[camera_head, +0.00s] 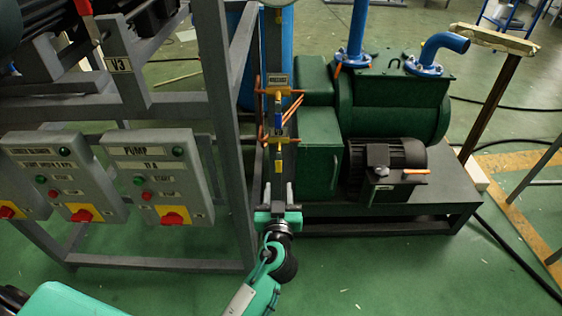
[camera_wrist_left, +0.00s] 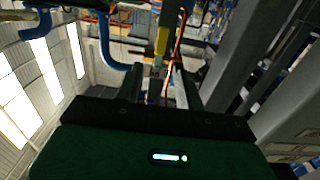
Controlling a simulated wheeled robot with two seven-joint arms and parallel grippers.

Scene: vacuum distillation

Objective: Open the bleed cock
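Brass-yellow valve fittings with thin copper tubes sit on a vertical pipe in the head view, an upper one (camera_head: 278,84) and a lower one (camera_head: 281,140). I cannot tell for sure which one is the bleed cock. My left gripper (camera_head: 278,196) is just below the lower fitting, with its fingers pointing toward it. The fingers stand apart with nothing held between them. In the left wrist view, a yellow fitting (camera_wrist_left: 161,42) and copper tubing show beyond the gap between the open fingers (camera_wrist_left: 163,82). My right gripper is not in view.
A green vacuum pump (camera_head: 395,108) with blue pipes stands to the right on a dark base (camera_head: 400,216). Grey control boxes, one marked PUMP (camera_head: 157,172), hang on a grey frame (camera_head: 215,70) to the left. Green floor is clear in front.

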